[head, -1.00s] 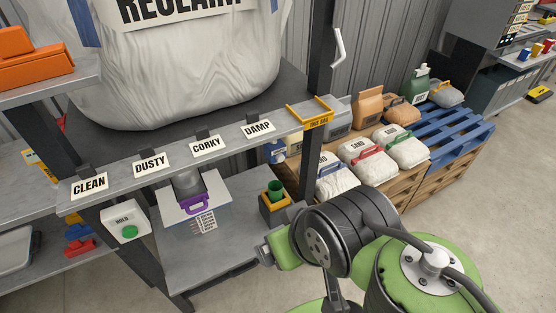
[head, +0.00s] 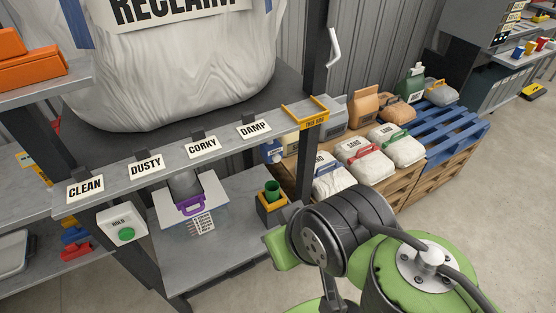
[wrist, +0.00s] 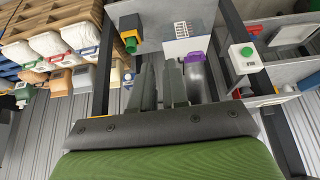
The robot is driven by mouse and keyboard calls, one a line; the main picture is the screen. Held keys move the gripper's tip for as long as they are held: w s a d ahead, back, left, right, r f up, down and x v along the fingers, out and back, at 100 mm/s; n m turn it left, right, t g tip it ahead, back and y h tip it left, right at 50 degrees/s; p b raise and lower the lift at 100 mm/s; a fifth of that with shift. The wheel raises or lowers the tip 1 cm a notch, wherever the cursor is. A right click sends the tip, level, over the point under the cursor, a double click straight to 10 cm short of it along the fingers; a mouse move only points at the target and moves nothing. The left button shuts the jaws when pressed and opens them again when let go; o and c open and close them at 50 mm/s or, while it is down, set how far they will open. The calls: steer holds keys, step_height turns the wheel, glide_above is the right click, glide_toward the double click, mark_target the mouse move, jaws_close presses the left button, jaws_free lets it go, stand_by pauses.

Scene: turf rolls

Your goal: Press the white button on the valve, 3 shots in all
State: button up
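A grey cylinder with a purple handle (head: 191,206) hangs under the shelf below the big bag. I take it for the valve; it also shows in the wrist view (wrist: 195,70). I cannot make out a white button on it. A white box with a green button (head: 125,234), marked HOLD, is on the frame to its left, and shows at the right in the wrist view (wrist: 245,57). My gripper (wrist: 160,68) points toward the frame, its two dark fingers a little apart with nothing seen between them. In the head view my arm hides the fingers.
A clear bin with a printed label (head: 200,226) is below the cylinder. Dark posts and the labelled shelf edge (head: 110,190) bound the space. Sand bags on pallets (head: 352,149) are at the right.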

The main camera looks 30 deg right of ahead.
jaws_close()
stand_by(0.3)
stand_by(0.7)
